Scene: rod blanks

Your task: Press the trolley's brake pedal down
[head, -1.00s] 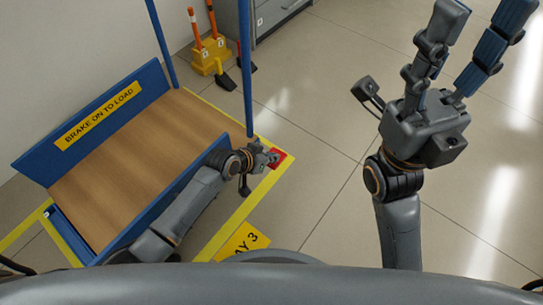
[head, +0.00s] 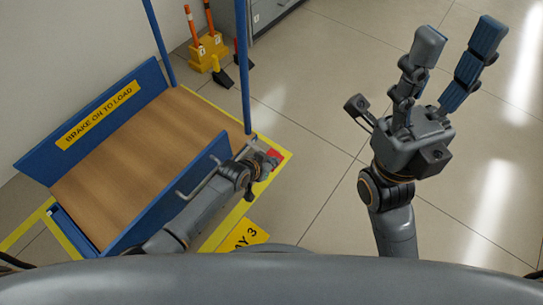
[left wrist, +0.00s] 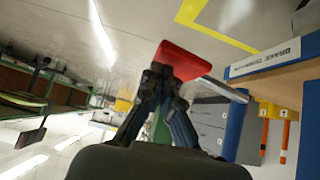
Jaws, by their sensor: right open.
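The trolley has a wooden deck (head: 135,165) and blue end panels. Its red brake pedal (head: 274,155) sits at its near right corner, just above the floor, and shows large in the left wrist view (left wrist: 182,60). A grey bar (left wrist: 225,88) runs from the pedal toward the trolley. My left gripper (head: 264,163) is at the pedal, partly covering it. In the left wrist view its fingers (left wrist: 160,75) come together at the pedal's edge; I cannot tell whether they touch it. The pedal's height is unclear. My right gripper (head: 455,50) is open and empty, off to the right.
A sign reading "BRAKE ON TO LOAD" (head: 98,115) is on the trolley's blue panel. Yellow floor lines and a bay marker (head: 243,235) surround it. A yellow stand (head: 208,52) with orange-handled tools and a grey cabinet (head: 265,12) stand behind. The floor at right is clear.

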